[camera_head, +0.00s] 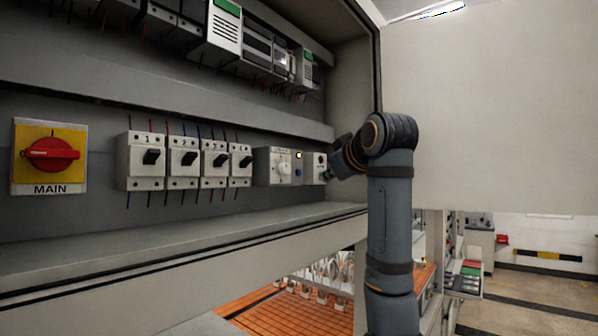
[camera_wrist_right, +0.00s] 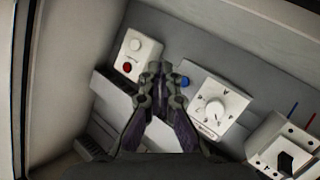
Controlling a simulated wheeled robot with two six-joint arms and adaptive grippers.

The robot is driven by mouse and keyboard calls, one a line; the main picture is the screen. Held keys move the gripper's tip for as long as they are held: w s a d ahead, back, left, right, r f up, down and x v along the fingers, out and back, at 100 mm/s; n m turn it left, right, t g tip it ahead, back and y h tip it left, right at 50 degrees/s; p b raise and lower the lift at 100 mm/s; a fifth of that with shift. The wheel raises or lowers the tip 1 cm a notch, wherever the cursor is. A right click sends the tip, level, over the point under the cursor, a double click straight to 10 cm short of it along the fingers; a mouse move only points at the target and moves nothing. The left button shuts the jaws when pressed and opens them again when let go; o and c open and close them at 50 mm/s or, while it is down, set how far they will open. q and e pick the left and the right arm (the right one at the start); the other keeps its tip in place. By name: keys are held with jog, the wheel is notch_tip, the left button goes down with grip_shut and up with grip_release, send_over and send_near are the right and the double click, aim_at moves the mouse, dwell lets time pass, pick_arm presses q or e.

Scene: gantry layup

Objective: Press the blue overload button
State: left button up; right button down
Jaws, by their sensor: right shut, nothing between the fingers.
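The blue button (camera_head: 298,173) is a small round dot on the grey panel strip beside the white dial unit (camera_head: 282,167). In the right wrist view the blue button (camera_wrist_right: 184,81) shows just right of my fingertips, partly close to the right finger. My right gripper (camera_wrist_right: 158,69) is shut and empty, pointing at the panel between the dial unit (camera_wrist_right: 215,106) and a white box with a white and a red button (camera_wrist_right: 138,54). I cannot tell whether the fingertips touch anything. In the head view my right gripper (camera_head: 329,174) is small and partly hidden by its wrist. My left gripper is not in view.
Several white breakers (camera_head: 183,162) with black levers stand left of the dial unit. A red MAIN rotary switch (camera_head: 52,154) is at far left. The cabinet side wall (camera_head: 352,85) is close to my right arm. A grey ledge (camera_head: 180,236) runs below.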

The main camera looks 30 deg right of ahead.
aim_at(299, 173)
jog(key=shift+w+a+r+p, duration=0.35)
jog(key=shift+w+a+p, duration=0.15)
jog(key=shift+w+a, duration=0.7)
jog(key=shift+w, duration=0.45)
jog(key=shift+w+f, duration=0.15)
jog(key=shift+w, duration=0.05)
jog(key=shift+s, duration=0.1)
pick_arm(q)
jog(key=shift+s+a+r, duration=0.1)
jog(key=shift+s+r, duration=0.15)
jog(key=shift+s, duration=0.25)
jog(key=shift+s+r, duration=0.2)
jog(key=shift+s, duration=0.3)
pick_arm(e)
jog(key=shift+w, duration=0.2)
